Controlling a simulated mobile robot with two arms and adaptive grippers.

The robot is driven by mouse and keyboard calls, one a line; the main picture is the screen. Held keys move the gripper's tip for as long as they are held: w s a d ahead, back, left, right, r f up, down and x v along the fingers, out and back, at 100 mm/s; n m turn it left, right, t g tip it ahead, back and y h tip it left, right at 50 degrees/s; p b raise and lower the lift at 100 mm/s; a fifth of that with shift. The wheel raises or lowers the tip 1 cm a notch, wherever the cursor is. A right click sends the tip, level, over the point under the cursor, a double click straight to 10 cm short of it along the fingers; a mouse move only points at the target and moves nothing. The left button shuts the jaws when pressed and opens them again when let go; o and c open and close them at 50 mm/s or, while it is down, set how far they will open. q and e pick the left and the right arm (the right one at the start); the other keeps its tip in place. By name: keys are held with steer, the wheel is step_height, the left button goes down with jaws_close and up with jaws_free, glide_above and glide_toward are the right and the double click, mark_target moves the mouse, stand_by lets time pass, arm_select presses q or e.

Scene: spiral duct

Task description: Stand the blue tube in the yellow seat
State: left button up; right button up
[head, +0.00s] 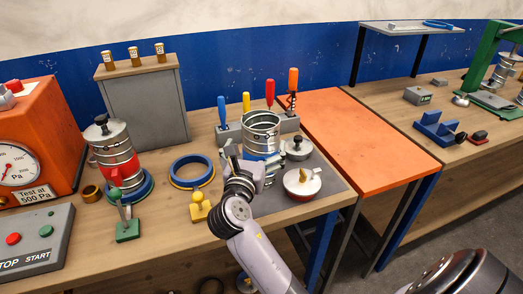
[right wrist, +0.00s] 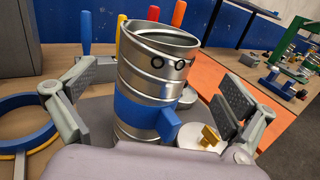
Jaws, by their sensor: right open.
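The blue tube (head: 262,124) is a ribbed metal duct with a blue band, standing on the grey mat at the right of the bench. It also shows in the right wrist view (right wrist: 155,72), where a blue tab sticks out from its band. My right gripper (head: 251,162) is open, with one finger on each side of the tube; in the right wrist view its pads (right wrist: 155,98) appear apart from the tube. The yellow seat (head: 192,181) is an empty ring, blue above and yellow at its base, left of the tube, with a yellow clamp (head: 199,208) in front. My left gripper is out of view.
A metal duct with a red band (head: 124,160) stands in another blue ring at left, near a green clamp (head: 127,227). A tool rack (head: 229,133) stands behind the tube. Lidded metal parts (head: 302,184) lie to its right. An orange table (head: 355,140) lies beyond.

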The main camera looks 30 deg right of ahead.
mark_target(264, 118)
steer(key=x, duration=0.3)
steer(key=p+x, duration=0.1)
steer(key=x, duration=0.4)
steer(key=shift+w+f, duration=0.15)
steer(key=shift+w, duration=0.05)
steer(key=shift+a, duration=0.1)
steer(key=shift+c, duration=0.4)
steer(key=c, duration=1.7)
step_height(264, 118, up, 20)
steer(key=p, duration=0.1)
